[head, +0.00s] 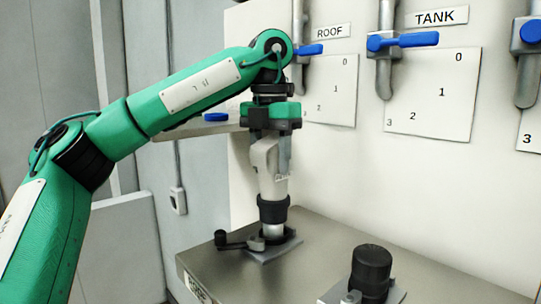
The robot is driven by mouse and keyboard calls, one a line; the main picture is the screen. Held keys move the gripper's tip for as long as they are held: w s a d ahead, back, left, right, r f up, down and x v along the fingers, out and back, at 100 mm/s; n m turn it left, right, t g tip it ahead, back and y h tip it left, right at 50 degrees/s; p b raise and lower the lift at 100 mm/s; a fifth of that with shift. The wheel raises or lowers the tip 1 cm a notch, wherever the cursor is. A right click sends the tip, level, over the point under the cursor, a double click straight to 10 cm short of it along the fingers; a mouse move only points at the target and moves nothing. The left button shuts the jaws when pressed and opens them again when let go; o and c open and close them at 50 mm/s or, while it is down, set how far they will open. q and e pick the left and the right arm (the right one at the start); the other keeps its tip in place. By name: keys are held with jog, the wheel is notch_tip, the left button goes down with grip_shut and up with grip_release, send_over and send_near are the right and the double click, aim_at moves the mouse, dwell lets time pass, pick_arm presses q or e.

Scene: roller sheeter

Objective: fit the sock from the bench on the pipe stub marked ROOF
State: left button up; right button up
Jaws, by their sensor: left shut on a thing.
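My left gripper (270,152) points straight down and is shut on the upper part of a pale sock (272,185). The sock hangs upright and has a black cuff (273,208) at its lower end. Directly under the cuff is a short metal pipe stub (272,230) on a square base plate. The cuff meets the top of the stub in the picture; how far it is over the stub I cannot tell. A lever with a black knob (221,238) sticks out to the left of this stub. A partly cut-off label (196,287) reading ROOF is on the cabinet's front edge. My right gripper is out of view.
A second stub with a black cap (371,268) stands at the front right of the grey metal top (325,240). Blue-handled valves (402,41) and number plates are on the wall behind. A shelf (190,132) with a blue item is behind my left arm.

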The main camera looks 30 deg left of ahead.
aim_at(270, 172)
pick_arm(q)
jog(key=shift+f, duration=0.25)
jog(key=shift+w+f+b, duration=0.1)
jog(key=shift+f+b, duration=0.35)
jog(key=shift+f, duration=0.3)
dwell(0.3)
jog(key=shift+f+b, duration=0.4)
jog(key=shift+f, duration=0.25)
dwell(0.4)
jog(key=o, duration=1.5)
jog(key=shift+r, duration=0.1)
